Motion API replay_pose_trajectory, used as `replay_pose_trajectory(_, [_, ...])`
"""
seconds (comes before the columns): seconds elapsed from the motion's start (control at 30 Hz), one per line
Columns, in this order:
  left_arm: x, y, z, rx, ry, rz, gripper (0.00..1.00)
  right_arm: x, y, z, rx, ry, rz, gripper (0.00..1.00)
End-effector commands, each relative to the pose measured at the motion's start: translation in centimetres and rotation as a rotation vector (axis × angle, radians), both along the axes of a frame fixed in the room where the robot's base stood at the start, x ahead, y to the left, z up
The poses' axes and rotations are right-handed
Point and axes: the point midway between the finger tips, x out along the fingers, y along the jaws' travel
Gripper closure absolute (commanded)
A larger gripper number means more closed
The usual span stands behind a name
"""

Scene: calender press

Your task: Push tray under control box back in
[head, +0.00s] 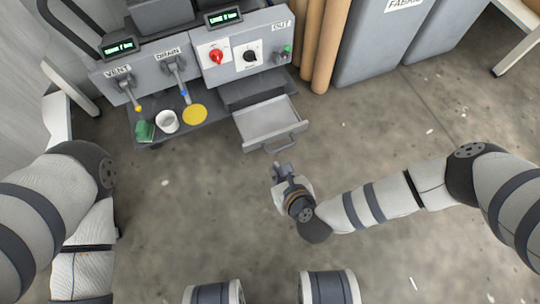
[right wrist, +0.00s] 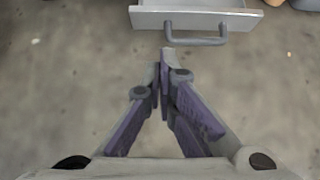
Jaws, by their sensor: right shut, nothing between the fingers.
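The tray (head: 268,121) is a light grey drawer pulled out below the control box (head: 245,52). Its dark handle (head: 284,139) is on the front, facing me. My right gripper (head: 283,168) is shut and empty, a little in front of the handle and apart from it. In the right wrist view the closed fingertips (right wrist: 166,52) are just below the tray's handle (right wrist: 196,37), and the tray's front panel (right wrist: 165,19) shows at the top. My left arm enters at the left of the head view, but its gripper is not visible.
A shelf left of the tray holds a white cup (head: 167,121), a yellow disc (head: 194,114) and a green item (head: 145,130). Brown rolls (head: 327,45) and grey bins (head: 372,42) stand to the right. The concrete floor around my right gripper is clear.

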Motion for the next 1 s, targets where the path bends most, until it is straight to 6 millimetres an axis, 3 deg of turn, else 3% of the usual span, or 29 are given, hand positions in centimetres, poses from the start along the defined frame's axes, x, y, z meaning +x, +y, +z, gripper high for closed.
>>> replay_pose_trajectory(0.37, [-1.5, 0.2, -2.9, -0.003, 0.079, -0.009, 0.39, 5.7, 1.9, -6.1, -0.001, 0.003, 0.0, 1.0])
replay_pose_trajectory(0.6, [-1.8, 0.2, -3.2, -0.004, 0.092, -0.011, 0.39, 8.9, 2.9, -5.5, -0.001, 0.001, 0.002, 1.0])
replay_pose_trajectory(1.0, [-1.8, 0.2, -3.3, -0.005, 0.092, -0.011, 0.39, 9.5, 3.1, -5.3, -0.001, 0.001, 0.002, 1.0])
